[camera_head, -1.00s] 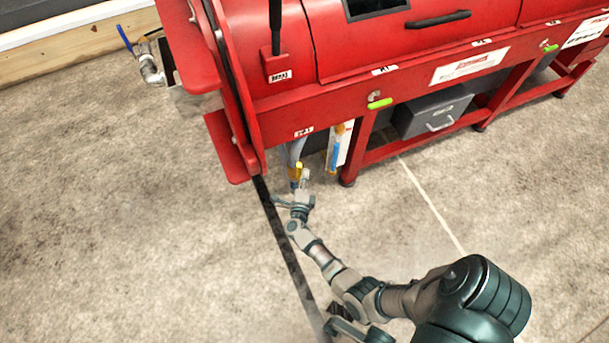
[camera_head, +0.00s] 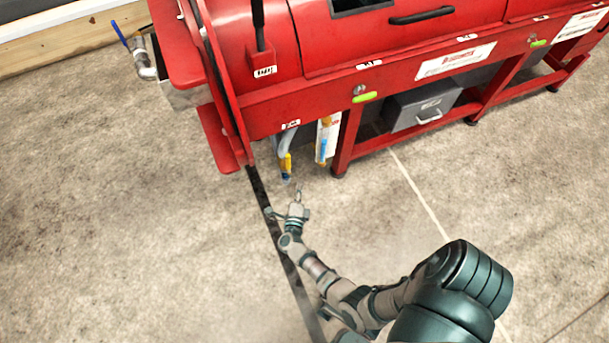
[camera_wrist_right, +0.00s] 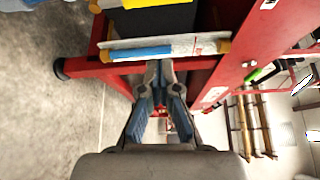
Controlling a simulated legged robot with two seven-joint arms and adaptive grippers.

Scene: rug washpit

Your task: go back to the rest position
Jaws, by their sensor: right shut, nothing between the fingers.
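My right gripper (camera_head: 297,192) is over the floor, in front of the red machine (camera_head: 390,75), below a hanging hose with a yellow valve (camera_head: 286,163). It looks apart from the valve and holds nothing. In the right wrist view the fingers (camera_wrist_right: 160,70) are shut, tips together, in front of a panel with a blue item (camera_wrist_right: 140,52). My left gripper does not show in the head view.
A white panel with a blue item (camera_head: 326,140) hangs under the machine beside the valve. A grey drawer box (camera_head: 425,105) is under the frame. A pipe with a blue lever (camera_head: 143,58) is at upper left. The concrete floor (camera_head: 110,220) at left is clear.

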